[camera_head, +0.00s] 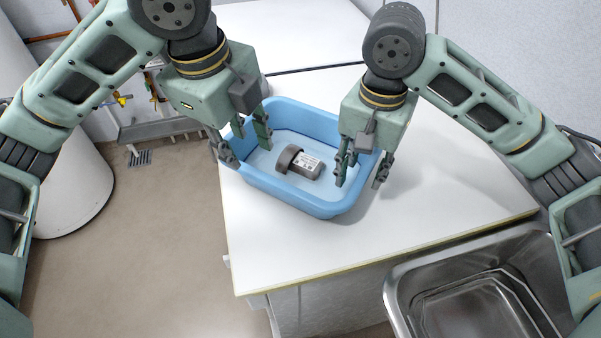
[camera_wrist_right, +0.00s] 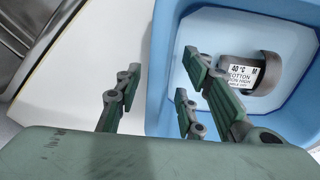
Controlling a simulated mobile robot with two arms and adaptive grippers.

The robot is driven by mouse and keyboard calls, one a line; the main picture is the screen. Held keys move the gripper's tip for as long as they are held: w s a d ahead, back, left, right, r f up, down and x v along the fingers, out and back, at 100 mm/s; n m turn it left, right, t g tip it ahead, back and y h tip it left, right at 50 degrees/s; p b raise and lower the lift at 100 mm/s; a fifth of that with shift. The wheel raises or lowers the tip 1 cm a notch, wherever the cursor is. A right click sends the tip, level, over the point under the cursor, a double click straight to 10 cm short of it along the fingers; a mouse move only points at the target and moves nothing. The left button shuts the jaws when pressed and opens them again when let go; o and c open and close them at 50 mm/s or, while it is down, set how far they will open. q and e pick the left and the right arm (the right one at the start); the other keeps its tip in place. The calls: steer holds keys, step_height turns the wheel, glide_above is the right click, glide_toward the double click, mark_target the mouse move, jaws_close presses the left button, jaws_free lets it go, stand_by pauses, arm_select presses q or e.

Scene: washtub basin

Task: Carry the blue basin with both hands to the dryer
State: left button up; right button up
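The blue basin (camera_head: 292,199) stands on a white tabletop, and its rim and wall also show in the right wrist view (camera_wrist_right: 162,60). A dark grey item with a white care label (camera_head: 305,166) lies inside it. The label (camera_wrist_right: 242,76) reads 40 °C, cotton. My left gripper (camera_head: 246,153) is at the basin's left side, fingers apart, one inside the rim and one outside. My right gripper (camera_head: 359,184) is at the right side, fingers apart on either side of the wall. Whether any finger touches the basin is unclear. I cannot make out a dryer.
The white tabletop (camera_head: 440,205) is clear to the right and front of the basin. A steel sink (camera_head: 470,305) is at the lower right. A white rounded tank (camera_head: 70,190) and pipes stand at the left. Brown floor (camera_head: 150,260) lies open at the lower left.

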steer(key=shift+r, duration=0.1)
arm_select(q)
steer(key=shift+s+a+r, duration=0.1)
steer(key=shift+s+r, duration=0.1)
steer(key=shift+r, duration=1.05)
arm_select(e)
step_height(320, 180, up, 12)
steer(key=shift+f, duration=0.2)
